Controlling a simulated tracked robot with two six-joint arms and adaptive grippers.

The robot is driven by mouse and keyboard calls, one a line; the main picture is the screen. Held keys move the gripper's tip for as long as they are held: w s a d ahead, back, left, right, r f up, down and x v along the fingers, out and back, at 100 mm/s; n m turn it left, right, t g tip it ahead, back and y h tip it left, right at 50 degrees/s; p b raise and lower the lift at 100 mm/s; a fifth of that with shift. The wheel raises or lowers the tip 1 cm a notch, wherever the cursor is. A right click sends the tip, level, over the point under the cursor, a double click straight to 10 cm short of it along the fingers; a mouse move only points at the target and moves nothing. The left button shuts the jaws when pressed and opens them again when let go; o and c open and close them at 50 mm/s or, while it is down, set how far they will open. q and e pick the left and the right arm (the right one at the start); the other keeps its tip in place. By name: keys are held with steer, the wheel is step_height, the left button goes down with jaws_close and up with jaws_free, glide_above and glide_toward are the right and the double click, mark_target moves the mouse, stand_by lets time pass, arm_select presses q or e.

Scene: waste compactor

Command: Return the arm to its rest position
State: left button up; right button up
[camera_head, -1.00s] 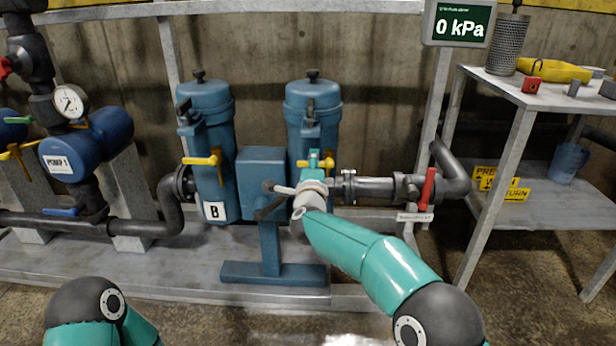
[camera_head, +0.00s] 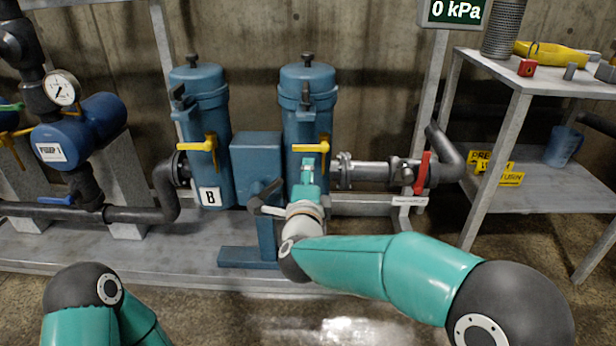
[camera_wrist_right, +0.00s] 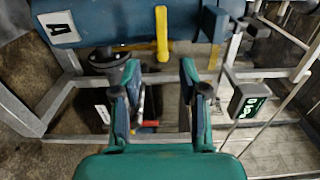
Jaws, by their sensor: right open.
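My right gripper (camera_head: 308,160) is in front of the right-hand blue filter canister (camera_head: 308,115), close below its yellow handle (camera_head: 311,148). In the right wrist view the two fingers of the right gripper (camera_wrist_right: 158,85) are spread apart with nothing between them. The yellow handle (camera_wrist_right: 162,33) lies beyond the fingertips there, and a gap seems to separate them. My right arm (camera_head: 390,270) reaches in from the lower right, its elbow at the bottom right. My left arm (camera_head: 85,305) shows only at the bottom left; its gripper is out of view.
A blue valve stand (camera_head: 257,165) is just left of the right gripper. Canister B (camera_head: 205,130) stands farther left. A red-handled valve (camera_head: 422,173) and a grey shelf (camera_head: 520,85) are on the right. Open floor shows in front of the skid. A display (camera_head: 455,12) reads 0 kPa.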

steer(key=w+d+f+m+g+h, duration=0.1)
steer(key=w+d+f+g+h, duration=0.15)
steer(key=d+f, duration=1.15)
steer(key=s+d+f+n+g, duration=0.2)
steer(key=s+d+f, duration=0.2)
steer(key=f, duration=0.4)
steer(key=s+d+f+n+g, duration=0.1)
steer(key=s+d+f+g, duration=0.25)
steer(key=f, duration=0.35)
steer(key=s+a+f+n+g+y, duration=0.1)
steer(key=s+f+n+g+y, duration=0.15)
steer(key=s+f, duration=0.4)
steer(key=s+a+f+n+g+y+p, duration=0.1)
steer(key=s+f+n+g, duration=0.15)
steer(key=s, duration=0.65)
steer(key=s+a+f+n+g+y, duration=0.1)
steer(key=s+f+n, duration=0.2)
steer(key=s+f, duration=0.3)
steer(key=s+a+n+g+y, duration=0.1)
steer(key=s+a+n+g, duration=0.15)
steer(key=s, duration=0.25)
steer(key=s+a+n+g+y, duration=0.1)
steer(key=s+a+n, duration=0.1)
steer(key=s+n, duration=0.3)
step_height(320, 180, up, 39)
steer(key=m+p, duration=0.1)
steer(key=p, duration=3.7)
steer(key=shift+d, duration=0.35)
